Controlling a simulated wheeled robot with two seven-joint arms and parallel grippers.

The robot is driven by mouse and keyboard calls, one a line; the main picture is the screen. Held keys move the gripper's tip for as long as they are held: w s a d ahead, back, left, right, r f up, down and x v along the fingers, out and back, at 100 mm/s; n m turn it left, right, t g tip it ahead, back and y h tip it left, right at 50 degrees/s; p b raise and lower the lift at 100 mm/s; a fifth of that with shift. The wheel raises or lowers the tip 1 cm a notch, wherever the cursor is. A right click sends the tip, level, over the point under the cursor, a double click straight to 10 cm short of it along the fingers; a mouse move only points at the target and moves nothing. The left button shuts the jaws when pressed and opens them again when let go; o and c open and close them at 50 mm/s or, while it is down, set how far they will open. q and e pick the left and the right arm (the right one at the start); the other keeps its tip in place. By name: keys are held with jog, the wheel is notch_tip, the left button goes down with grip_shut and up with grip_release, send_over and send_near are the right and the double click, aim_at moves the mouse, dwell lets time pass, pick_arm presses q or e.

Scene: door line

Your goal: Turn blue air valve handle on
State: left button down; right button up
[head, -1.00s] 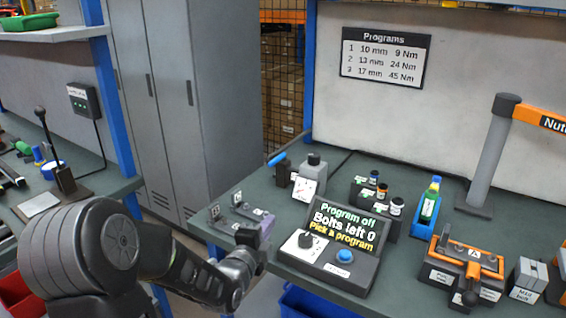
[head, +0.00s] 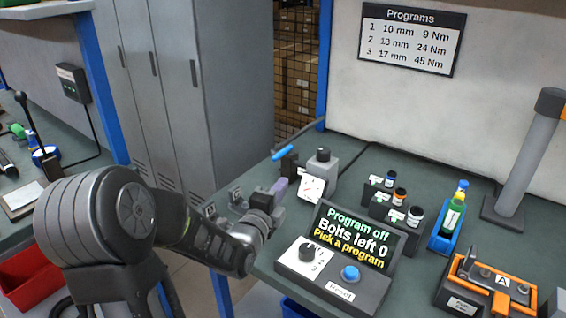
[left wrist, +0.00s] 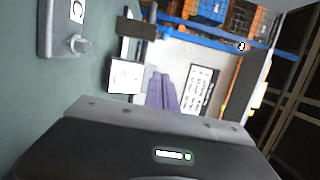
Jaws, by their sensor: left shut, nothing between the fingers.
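The blue air valve handle (head: 283,152) is a short bar sloping up to the right, on a dark valve body (head: 289,164) at the bench's back left. A grey block (head: 324,168) with a white gauge (head: 312,190) stands just right of it. My left gripper (head: 279,187), with purple fingers, is shut and empty, in front of and below the handle in the picture, apart from it. In the left wrist view the purple fingers (left wrist: 164,93) are together beside the gauge (left wrist: 126,76). I cannot clearly make out the handle there. My right gripper is not in view.
A controller box (head: 335,265) with knob, blue button and a "Program off" screen stands right of my left arm. Sockets (head: 393,200), a green bottle (head: 451,219) and an orange fixture (head: 490,285) stand farther right. Grey lockers (head: 190,90) are behind the bench's left edge.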

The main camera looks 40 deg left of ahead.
pick_arm(q)
jog(key=p, duration=0.2)
send_near(285, 155)
jog(key=w+d, duration=0.4)
jog(key=w, duration=0.1)
jog(key=a, duration=0.4)
jog(key=shift+w+a+r, duration=0.1)
jog(key=shift+w+a, duration=0.1)
jog(key=shift+w, duration=0.05)
jog(key=shift+s+a+b, duration=0.15)
jog(key=shift+a+b, duration=0.3)
jog(key=shift+b, duration=0.55)
jog(key=shift+a+b, duration=2.85)
jog(key=shift+b, duration=2.2)
